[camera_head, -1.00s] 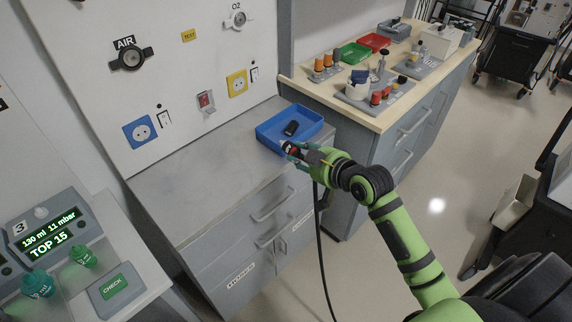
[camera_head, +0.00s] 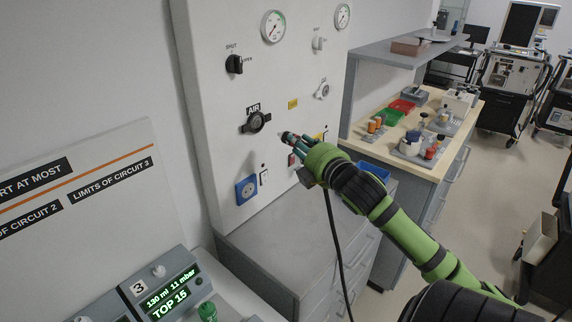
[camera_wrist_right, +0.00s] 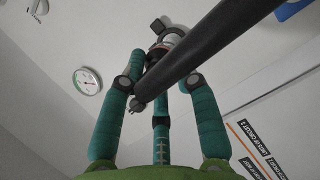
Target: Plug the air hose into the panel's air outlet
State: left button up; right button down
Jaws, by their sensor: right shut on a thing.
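The black air outlet (camera_head: 256,121), under an AIR label, is on the white panel (camera_head: 225,75). My right gripper (camera_head: 291,138) is raised in front of the panel, just right of the outlet and apart from it in the picture. It is shut on the end of the black air hose (camera_head: 335,235), which hangs down below the hand. The hose's tip points left toward the outlet. In the right wrist view the teal fingers (camera_wrist_right: 160,90) close around the hose (camera_wrist_right: 225,42), which crosses the view and hides part of the grip. My left gripper is not in view.
The panel also carries an O2 outlet (camera_head: 322,91), a blue socket (camera_head: 246,190), a black knob (camera_head: 234,64) and gauges (camera_head: 273,26). Below is a grey counter (camera_head: 262,238) with a blue tray (camera_head: 373,171).

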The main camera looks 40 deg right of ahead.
aim_at(283, 135)
jog(key=shift+w+r, duration=0.3)
jog(key=shift+w, duration=0.15)
jog(key=shift+w+d, duration=0.1)
jog(key=shift+w, duration=0.15)
jog(key=shift+w+b, duration=0.45)
jog(key=shift+w, duration=0.25)
jog(key=shift+w+a, duration=0.25)
jog(key=shift+w, duration=1.2)
jog(key=shift+w+a, duration=0.1)
jog(key=shift+w, duration=0.15)
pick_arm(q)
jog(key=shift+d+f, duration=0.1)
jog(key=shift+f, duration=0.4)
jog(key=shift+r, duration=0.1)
